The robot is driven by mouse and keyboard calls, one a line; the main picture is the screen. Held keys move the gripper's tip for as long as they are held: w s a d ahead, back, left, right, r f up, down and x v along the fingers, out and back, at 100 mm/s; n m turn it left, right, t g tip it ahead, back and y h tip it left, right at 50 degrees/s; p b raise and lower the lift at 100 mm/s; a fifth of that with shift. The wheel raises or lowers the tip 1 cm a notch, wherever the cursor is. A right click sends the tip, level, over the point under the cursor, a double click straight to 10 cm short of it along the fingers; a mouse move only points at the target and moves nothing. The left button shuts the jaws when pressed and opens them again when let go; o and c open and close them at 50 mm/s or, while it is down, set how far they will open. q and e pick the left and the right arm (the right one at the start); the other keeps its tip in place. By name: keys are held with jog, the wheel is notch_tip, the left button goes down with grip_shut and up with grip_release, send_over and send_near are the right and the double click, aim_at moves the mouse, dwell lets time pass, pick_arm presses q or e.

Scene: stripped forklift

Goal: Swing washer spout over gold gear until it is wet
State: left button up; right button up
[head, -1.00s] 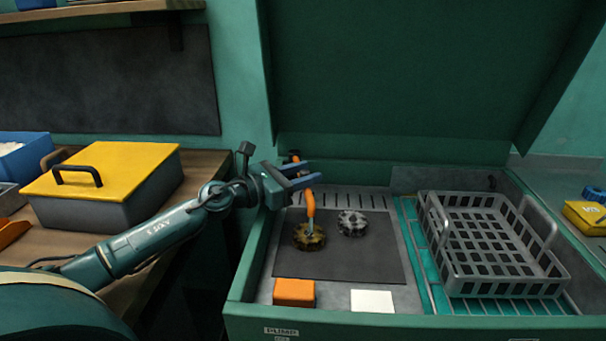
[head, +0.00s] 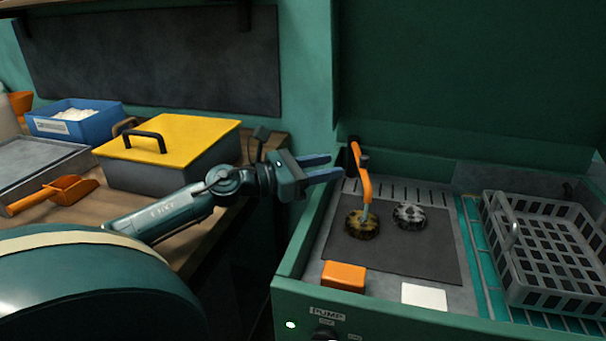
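The orange washer spout (head: 364,184) stands in the washer basin, with its outlet end over the gold gear (head: 362,224). A pale bluish streak shows between the outlet and the gear. I cannot tell for sure whether the gear is wet. The gold gear lies on a dark mat (head: 405,255), left of a silver gear (head: 409,215). My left gripper (head: 335,167) is open and empty, just left of the spout, with a small gap between. My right gripper is not in view.
A grey basket (head: 550,250) stands on the right. A yellow-lidded box (head: 170,140) stands on the left bench.

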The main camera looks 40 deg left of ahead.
pick_arm(q)
jog(key=v, duration=0.4)
jog(key=shift+s+a, duration=0.1)
dwell(0.5)
